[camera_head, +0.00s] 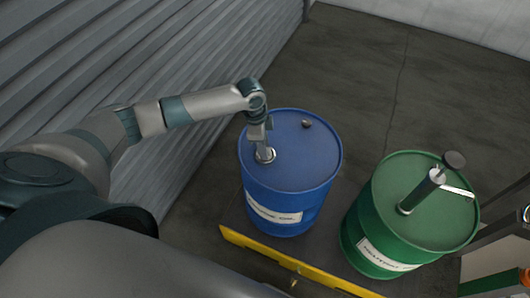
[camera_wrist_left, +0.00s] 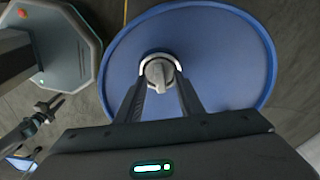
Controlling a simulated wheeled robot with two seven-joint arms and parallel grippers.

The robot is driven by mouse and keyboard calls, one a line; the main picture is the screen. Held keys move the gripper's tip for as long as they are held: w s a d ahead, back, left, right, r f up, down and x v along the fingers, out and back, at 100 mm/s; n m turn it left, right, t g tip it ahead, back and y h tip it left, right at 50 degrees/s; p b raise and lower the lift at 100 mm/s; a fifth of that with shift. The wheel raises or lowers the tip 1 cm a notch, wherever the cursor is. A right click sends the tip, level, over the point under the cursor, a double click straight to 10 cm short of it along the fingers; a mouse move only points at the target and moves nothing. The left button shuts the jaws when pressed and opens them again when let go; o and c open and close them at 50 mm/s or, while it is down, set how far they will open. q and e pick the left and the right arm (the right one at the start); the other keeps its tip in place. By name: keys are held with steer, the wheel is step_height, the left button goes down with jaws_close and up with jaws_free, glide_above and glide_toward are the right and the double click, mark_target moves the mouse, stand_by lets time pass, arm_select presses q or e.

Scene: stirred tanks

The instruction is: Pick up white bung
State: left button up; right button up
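The white bung (camera_wrist_left: 158,73) is a pale grey-white round plug with a raised grip. It sits on top of the blue drum (camera_head: 300,177), near the left edge of the lid in the head view (camera_head: 265,155). My left gripper (camera_head: 266,143) reaches straight down over it. In the left wrist view the two dark fingers (camera_wrist_left: 161,80) stand apart, one on each side of the bung, with a gap showing between them and its grip. I cannot tell whether the fingertips touch its rim.
A small dark bung (camera_head: 306,124) is on the same lid. A green drum (camera_head: 385,225) with an upright pump (camera_head: 422,190) stands to the right. A yellow bar (camera_head: 300,268) runs in front. A ribbed wall (camera_head: 120,60) is at the left; floor behind is clear.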

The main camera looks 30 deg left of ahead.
stand_by(0.4)
arm_select(q)
jaws_close()
steer(key=shift+r, duration=0.1)
